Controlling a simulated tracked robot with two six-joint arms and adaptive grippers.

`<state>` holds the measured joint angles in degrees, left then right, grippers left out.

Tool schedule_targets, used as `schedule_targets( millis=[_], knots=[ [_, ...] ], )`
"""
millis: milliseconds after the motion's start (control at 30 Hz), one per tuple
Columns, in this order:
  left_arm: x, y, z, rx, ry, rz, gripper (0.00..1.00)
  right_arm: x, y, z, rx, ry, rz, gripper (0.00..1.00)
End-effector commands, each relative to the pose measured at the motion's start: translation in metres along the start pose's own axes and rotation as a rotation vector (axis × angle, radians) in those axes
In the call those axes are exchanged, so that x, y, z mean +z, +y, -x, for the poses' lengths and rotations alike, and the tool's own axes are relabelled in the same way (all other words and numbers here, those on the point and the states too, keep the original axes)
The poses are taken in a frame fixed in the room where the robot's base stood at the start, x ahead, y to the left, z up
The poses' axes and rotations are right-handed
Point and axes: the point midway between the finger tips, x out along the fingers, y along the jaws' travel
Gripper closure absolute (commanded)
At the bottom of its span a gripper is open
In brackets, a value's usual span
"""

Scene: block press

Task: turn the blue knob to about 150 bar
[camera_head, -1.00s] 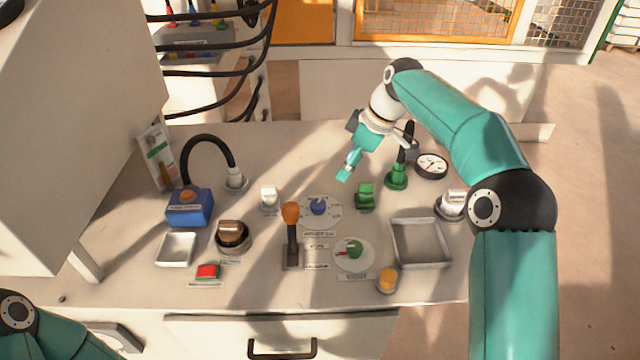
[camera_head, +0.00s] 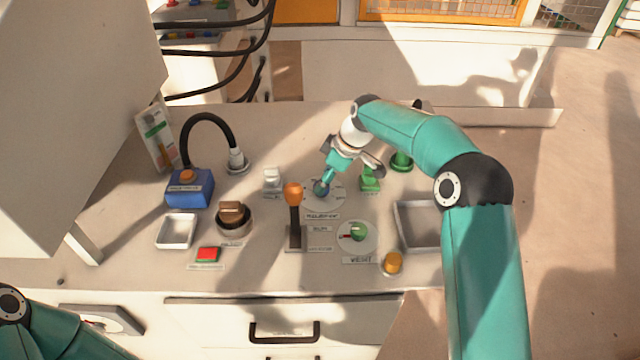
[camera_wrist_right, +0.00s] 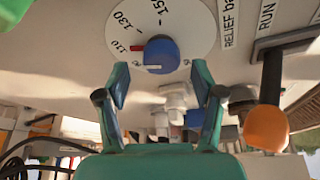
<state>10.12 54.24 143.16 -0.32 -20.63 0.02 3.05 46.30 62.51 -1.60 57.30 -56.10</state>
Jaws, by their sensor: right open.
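The blue knob (camera_wrist_right: 161,55) sits on a white round dial (camera_wrist_right: 190,25) in the right wrist view. Its red pointer is at the 110 mark; 130 and 150 are printed further round the dial. In the head view the knob (camera_head: 320,189) is partly covered by my right gripper (camera_head: 325,184). The right gripper is open in the wrist view (camera_wrist_right: 160,82), one finger to each side and just short of the knob, with no visible contact. My left gripper is out of view; only part of that arm shows at the lower left.
A green knob (camera_head: 357,232) is nearer the front, a green block-shaped fitting (camera_head: 370,180) to the right, and a white one (camera_head: 272,181) to the left. An empty tray (camera_head: 416,226) lies at the right.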

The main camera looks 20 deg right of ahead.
Motion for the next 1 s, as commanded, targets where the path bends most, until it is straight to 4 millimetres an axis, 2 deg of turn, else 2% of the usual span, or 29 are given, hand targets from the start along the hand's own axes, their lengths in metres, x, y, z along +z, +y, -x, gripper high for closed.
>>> schedule_targets(
  millis=[33, 200, 500, 867, 900, 1000],
  knots=[
    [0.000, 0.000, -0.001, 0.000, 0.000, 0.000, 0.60, 0.000, 0.000, -0.007, -0.001, -0.001, 0.000, 0.33],
    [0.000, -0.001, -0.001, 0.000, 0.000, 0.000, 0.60, 0.000, 0.000, -0.018, 0.001, 0.000, 0.000, 0.33],
    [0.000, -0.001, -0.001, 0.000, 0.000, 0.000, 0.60, 0.000, 0.000, -0.019, 0.001, 0.001, 0.000, 0.33],
    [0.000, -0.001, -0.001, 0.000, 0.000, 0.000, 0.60, -0.001, 0.001, -0.019, 0.002, 0.001, 0.001, 0.92],
    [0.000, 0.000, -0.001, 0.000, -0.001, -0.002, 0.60, -0.007, -0.004, -0.022, 0.000, 0.001, 0.004, 0.92],
    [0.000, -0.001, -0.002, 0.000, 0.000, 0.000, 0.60, -0.005, -0.002, -0.021, 0.001, 0.002, 0.001, 0.92]
  ],
)
